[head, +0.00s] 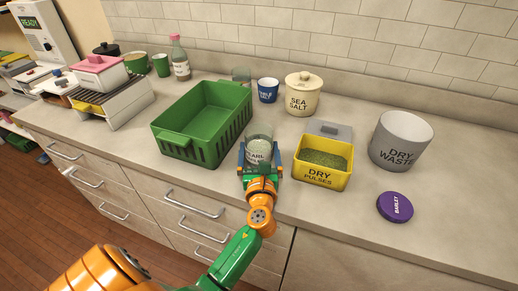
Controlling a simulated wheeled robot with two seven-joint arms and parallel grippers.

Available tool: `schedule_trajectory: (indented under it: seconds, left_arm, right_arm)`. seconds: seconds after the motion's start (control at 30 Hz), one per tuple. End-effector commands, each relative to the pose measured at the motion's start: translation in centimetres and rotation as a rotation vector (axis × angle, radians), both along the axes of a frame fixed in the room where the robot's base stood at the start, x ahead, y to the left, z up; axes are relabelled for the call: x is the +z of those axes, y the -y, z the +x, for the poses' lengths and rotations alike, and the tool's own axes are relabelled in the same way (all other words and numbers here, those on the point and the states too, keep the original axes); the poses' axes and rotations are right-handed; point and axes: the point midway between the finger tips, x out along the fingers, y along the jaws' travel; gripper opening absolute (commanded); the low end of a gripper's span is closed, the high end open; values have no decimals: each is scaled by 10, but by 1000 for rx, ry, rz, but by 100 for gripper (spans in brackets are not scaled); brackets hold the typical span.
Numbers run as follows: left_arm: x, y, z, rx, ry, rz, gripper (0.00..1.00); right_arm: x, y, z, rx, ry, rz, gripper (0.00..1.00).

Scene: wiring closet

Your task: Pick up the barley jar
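The barley jar (259,147) is a clear glass jar with pale contents and a partly hidden label. It stands upright and lidless on the counter, right of the green basket. My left gripper (260,158) is at the jar, with one blue finger on each side of it. The fingers look slightly apart from the glass, though contact is hard to judge. The gripper body hides the jar's lower front. A purple lid marked BARLEY (395,207) lies on the counter at the right. My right gripper is not in view.
A green slotted basket (203,125) stands close left of the jar, and a yellow DRY PULSES bin (322,176) close right. Behind are a blue cup (268,90), another glass (241,75) and a SEA SALT crock (302,95). A grey DRY WASTE bin (400,140) stands at the right.

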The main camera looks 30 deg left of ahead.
Motion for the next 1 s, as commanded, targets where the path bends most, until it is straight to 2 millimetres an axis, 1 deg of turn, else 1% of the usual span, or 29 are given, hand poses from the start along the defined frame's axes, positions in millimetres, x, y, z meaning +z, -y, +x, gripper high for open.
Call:
schedule_trajectory:
  seconds: [0.03, 0.07, 0.1, 0.17, 0.2, 0.27, 0.3, 0.53, 0.67, 0.77, 0.8, 0.87, 1.0]
  left_arm:
    - [0, 0, 0, 0, 0, 0, 84]
    - [0, 0, 0, 0, 0, 0, 76]
    - [0, 0, 0, 0, 0, 0, 65]
    - [0, 0, 0, 0, 0, 0, 49]
    - [0, 0, 0, 0, 0, 0, 38]
    - [0, 0, 0, 0, 0, 0, 22]
    - [0, 0, 0, 0, 0, 0, 11]
    - [1, 0, 0, 0, 1, 1, 11]
    - [14, 0, 0, 0, 4, 0, 11]
    - [35, 0, 0, 1, 6, 1, 11]
    - [43, 2, -4, 0, 5, 0, 11]
    - [59, 8, -16, 0, 4, -2, 11]
    - [99, 24, -46, -1, 4, -4, 11]
  right_arm:
    - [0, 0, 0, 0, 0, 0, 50]
    - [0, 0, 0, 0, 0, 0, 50]
    - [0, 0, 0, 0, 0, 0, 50]
    - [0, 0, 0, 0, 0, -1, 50]
    - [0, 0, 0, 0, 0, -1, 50]
    - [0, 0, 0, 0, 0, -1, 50]
    - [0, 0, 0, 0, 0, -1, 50]
    - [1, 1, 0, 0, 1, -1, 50]
    - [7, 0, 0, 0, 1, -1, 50]
    - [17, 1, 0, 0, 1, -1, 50]
    - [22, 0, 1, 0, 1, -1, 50]
    - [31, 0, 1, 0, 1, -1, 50]
    - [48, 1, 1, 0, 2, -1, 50]
